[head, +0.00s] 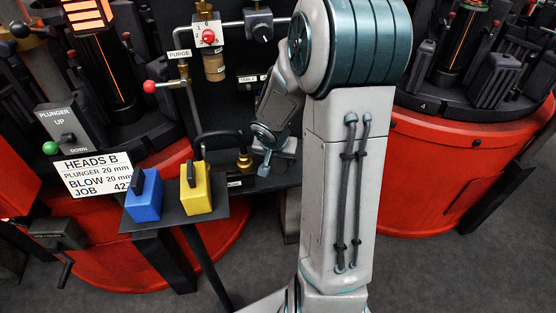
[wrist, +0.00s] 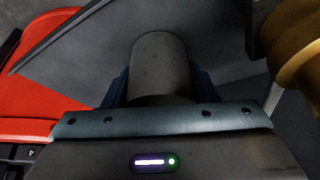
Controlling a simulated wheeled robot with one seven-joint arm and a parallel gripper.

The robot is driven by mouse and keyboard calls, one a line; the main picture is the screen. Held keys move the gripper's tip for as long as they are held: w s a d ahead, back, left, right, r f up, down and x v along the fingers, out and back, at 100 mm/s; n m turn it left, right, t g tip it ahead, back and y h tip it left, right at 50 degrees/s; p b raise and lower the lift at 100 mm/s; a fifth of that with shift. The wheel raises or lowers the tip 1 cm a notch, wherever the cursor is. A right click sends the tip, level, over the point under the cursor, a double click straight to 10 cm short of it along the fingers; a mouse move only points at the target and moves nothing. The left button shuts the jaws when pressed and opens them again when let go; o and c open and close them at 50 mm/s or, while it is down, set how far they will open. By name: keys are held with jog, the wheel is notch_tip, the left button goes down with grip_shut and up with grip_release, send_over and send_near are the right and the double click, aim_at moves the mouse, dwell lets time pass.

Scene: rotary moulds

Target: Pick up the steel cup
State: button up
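In the wrist view a dark grey steel cup (wrist: 160,62) stands out as a plain cylinder directly in front of my gripper (wrist: 162,85). A blue finger shows close along each side of it, so the cup is between the fingers. The cup hides their inner faces, and I cannot tell whether they press on it. In the head view my gripper (head: 270,160) is low over the dark shelf beside the brass fitting. I cannot make out the cup there.
A brass fitting (head: 244,162) is close left of my gripper; brass (wrist: 302,65) also shows at the wrist view's right. A blue block (head: 145,196) and a yellow block (head: 196,190) sit on a small shelf at left. Red mould machines (head: 455,175) stand on both sides.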

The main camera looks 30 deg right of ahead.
jog(key=shift+r+p, duration=0.3)
jog(key=shift+r, duration=0.2)
notch_tip(320, 180, up, 4)
jog(key=shift+s+d+p, duration=0.1)
jog(key=shift+p, duration=0.85)
jog(key=s+d+r+p, duration=0.5)
jog(key=s+d+r, duration=0.1)
jog(key=s, duration=0.3)
jog(key=shift+s+d+p, duration=0.2)
jog(key=shift+s+p, duration=0.15)
